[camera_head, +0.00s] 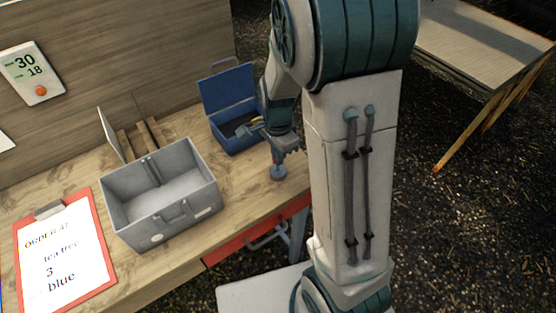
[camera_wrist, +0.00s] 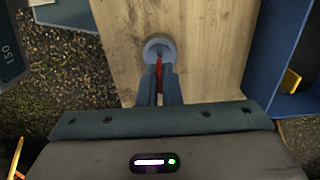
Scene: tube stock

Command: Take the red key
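The red key (camera_wrist: 159,76) shows as a thin red strip between the fingers in the wrist view. Its full shape is hidden by the fingers. A round grey-blue base (camera_wrist: 158,46) on the wooden table is just beyond the fingertips. My gripper (camera_wrist: 160,72) points down at this base, its two fingers close together with the red strip filling the narrow gap. In the head view, my gripper (camera_head: 279,157) is low over the table near its front right edge, right above the round base (camera_head: 278,174). I cannot tell whether the key touches the base.
An open blue box (camera_head: 236,143) stands close behind and left of my gripper. A grey open box (camera_head: 163,210) stands farther left on the table. A clipboard (camera_head: 67,262) lies at the front left. A red drawer (camera_head: 246,240) is under the table edge.

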